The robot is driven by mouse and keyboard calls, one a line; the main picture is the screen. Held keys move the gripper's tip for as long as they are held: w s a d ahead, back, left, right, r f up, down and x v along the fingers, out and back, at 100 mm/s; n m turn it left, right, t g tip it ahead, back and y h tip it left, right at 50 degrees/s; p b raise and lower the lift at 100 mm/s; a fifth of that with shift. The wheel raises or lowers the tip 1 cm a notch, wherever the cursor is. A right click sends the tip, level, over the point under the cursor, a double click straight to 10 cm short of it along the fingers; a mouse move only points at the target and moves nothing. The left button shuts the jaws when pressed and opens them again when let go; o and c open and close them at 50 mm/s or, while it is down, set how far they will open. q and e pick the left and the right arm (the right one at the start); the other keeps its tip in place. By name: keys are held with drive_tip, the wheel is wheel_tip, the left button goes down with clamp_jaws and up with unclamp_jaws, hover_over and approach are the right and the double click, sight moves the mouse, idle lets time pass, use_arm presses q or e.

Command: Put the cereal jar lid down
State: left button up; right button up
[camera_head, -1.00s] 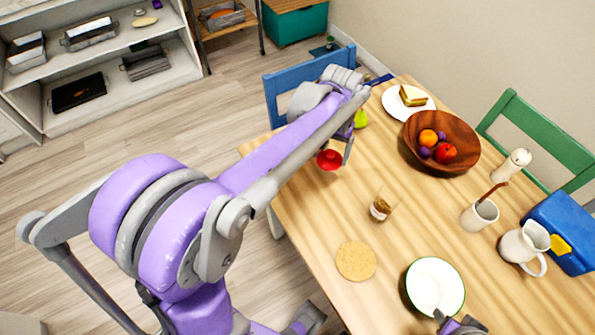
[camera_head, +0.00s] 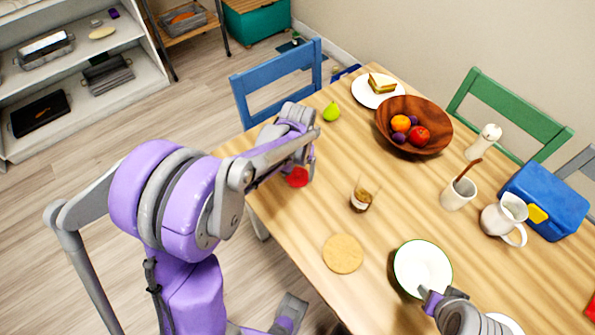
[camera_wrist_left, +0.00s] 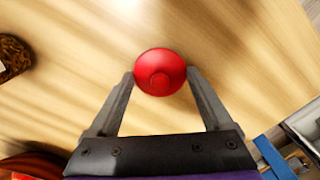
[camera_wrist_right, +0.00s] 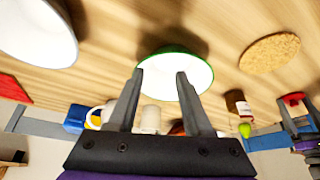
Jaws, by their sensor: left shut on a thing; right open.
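The red cereal jar lid (camera_head: 297,178) is held in my left gripper (camera_head: 301,168), near the table's left edge. In the left wrist view the round red lid (camera_wrist_left: 160,72) sits between the two fingertips, with its knob facing the camera. Bare wood shows behind it; I cannot tell whether it touches the table. The open cereal jar (camera_head: 361,199) stands to the right of the lid, and part of it shows at the left wrist view's edge (camera_wrist_left: 12,57). My right gripper (camera_wrist_right: 160,75) is open and empty, near the white bowl (camera_wrist_right: 172,82).
The wooden table (camera_head: 320,220) has free room around the lid. A round cork mat (camera_head: 343,254) and the white bowl (camera_head: 423,266) lie nearer me. A pear (camera_head: 332,112), a fruit bowl (camera_head: 440,142) and a sandwich plate (camera_head: 365,92) are farther back.

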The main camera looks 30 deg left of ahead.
use_arm(q)
drive_tip(key=shift+f, duration=0.1)
drive_tip(key=o, duration=1.1)
use_arm(e)
drive_tip(key=shift+f, duration=0.15)
